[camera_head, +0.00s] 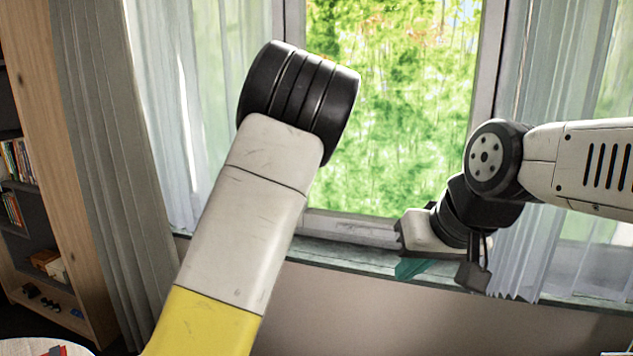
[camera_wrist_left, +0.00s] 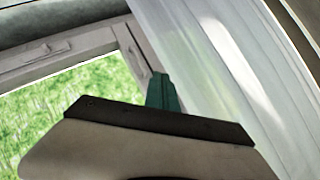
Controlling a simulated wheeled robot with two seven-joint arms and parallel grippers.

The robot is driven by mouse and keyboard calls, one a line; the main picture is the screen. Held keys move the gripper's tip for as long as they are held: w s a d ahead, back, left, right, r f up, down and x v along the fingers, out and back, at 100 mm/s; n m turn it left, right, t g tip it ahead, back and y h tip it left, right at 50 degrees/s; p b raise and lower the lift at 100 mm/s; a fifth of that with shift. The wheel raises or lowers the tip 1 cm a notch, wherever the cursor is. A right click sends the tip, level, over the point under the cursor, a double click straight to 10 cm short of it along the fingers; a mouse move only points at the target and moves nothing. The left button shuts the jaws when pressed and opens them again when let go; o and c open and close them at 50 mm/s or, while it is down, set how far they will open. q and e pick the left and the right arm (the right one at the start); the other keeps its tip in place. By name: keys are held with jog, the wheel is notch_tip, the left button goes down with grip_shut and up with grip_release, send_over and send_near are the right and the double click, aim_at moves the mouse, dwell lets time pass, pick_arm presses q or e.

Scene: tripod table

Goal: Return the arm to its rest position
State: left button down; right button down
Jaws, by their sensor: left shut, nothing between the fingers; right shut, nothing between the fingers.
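In the head view, my left arm rises from the bottom left, with a yellow and white link and a black joint at its upper end. Its gripper does not show there. In the left wrist view, the teal fingers of my left gripper (camera_wrist_left: 162,92) stick out past the dark edge of its pale body, shut and empty, with the window frame and curtain behind. My right arm comes in from the right. My right gripper (camera_head: 410,268) hangs in front of the window sill, its teal fingers shut and empty, partly hidden by its own body.
A window (camera_head: 390,110) with sheer curtains (camera_head: 560,80) and a sill (camera_head: 350,256) fills the back. A grey curtain (camera_head: 105,150) and a wooden bookcase (camera_head: 50,120) stand at the left. A white round table edge (camera_head: 30,346) shows at the bottom left.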

pick_arm(q)
jog(key=s+a+f+n+g+h, duration=0.1)
jog(key=s+a+f+n+g, duration=0.2)
jog(key=s, duration=0.5)
jog(key=s+a+n+g+h, duration=0.1)
jog(key=s+a+n+h, duration=0.1)
jog(key=s+a, duration=0.4)
jog(key=s+d+r+h, duration=0.1)
jog(key=s+d, duration=0.1)
jog(key=s, duration=1.4)
jog(key=s+d+r+g+h, duration=0.1)
jog(key=s+d, duration=0.2)
jog(key=s, duration=1.2)
jog(key=shift+s+d+n+h, duration=0.25)
jog(key=shift+s+n+h, duration=0.05)
jog(key=shift+s, duration=0.1)
